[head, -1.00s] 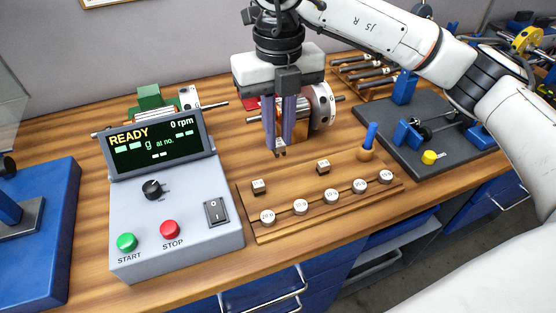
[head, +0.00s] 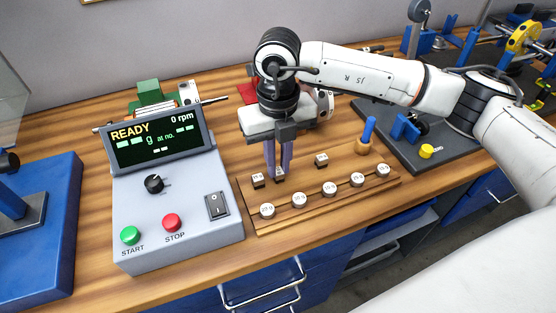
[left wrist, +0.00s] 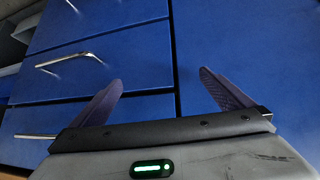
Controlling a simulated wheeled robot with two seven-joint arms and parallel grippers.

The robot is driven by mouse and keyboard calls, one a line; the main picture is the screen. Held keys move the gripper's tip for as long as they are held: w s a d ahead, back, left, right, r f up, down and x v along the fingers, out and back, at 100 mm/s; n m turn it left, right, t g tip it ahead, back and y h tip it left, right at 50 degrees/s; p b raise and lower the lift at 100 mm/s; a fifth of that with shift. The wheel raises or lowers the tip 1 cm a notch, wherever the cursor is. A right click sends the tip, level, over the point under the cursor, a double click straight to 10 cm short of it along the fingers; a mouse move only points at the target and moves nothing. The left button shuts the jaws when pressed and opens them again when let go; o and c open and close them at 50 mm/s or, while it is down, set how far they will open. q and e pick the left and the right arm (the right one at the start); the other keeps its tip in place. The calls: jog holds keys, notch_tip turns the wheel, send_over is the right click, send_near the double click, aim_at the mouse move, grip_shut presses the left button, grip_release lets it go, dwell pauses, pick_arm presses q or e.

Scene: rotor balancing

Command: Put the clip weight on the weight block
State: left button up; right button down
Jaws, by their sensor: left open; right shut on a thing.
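The weight block (head: 310,212) is a stepped wooden block in front of me, to the right of the control box. My right gripper (head: 279,167) points down over its back row and is shut on a small dark clip weight with a pale top (head: 280,175). This clip weight is at the back row, between the left clip weight (head: 258,181) and the right clip weight (head: 321,160); I cannot tell whether it touches the wood. My left gripper (left wrist: 160,82) shows in the left wrist view, open and empty, in front of blue drawers.
Several round weights (head: 329,188) stand in the front row. The control box (head: 175,200) reads READY. A blue-handled tool (head: 368,131) stands behind the block's right end. A dark fixture plate (head: 440,150) lies to the right.

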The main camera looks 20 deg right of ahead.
aim_at(278, 170)
jog(key=shift+f, duration=0.2)
jog(key=c, duration=2)
grip_release()
jog(key=shift+r, duration=0.1)
jog(key=shift+r, duration=0.2)
notch_tip(278, 170, up, 12)
jog(key=b, duration=0.1)
